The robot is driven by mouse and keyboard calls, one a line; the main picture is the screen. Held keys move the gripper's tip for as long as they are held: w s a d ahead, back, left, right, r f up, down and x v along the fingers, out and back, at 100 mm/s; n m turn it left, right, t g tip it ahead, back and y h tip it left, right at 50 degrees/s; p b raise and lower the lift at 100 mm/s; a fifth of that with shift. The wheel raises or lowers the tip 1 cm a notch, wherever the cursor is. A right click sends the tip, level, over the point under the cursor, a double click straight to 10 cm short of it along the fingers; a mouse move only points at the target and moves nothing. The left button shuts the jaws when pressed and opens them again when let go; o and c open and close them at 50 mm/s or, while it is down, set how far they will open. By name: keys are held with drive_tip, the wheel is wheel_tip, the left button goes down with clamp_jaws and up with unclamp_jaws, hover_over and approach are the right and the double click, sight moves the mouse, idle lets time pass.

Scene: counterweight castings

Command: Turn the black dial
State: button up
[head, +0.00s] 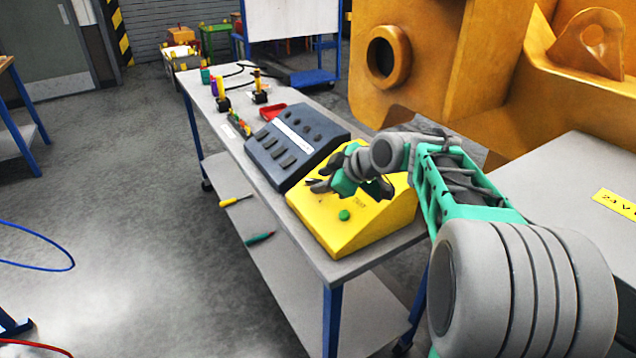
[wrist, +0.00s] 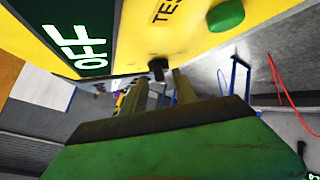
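The yellow sloped box (head: 335,225) stands on the near end of the grey workbench. It bears a round green button (head: 344,215) and the word TEST; both also show in the wrist view, the button (wrist: 226,15) at the top. A dark panel with a lit OFF (wrist: 77,50) is beside them. A small black knob-like part (wrist: 158,67), likely the black dial, shows at the box's edge in the wrist view. My gripper (head: 313,184) is over the box's upper left. In the wrist view its fingers (wrist: 159,88) are apart, with the black part near their tips; contact is unclear.
A dark blue console (head: 295,145) with several keys stands beside the yellow box. Beyond it are a red tray (head: 273,112) and small fixtures. A large orange casting (head: 440,60) is behind the bench. Screwdrivers lie on the lower shelf. The floor at left is mostly clear.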

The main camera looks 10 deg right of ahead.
drive_tip(key=shift+x, duration=1.1)
clamp_jaws()
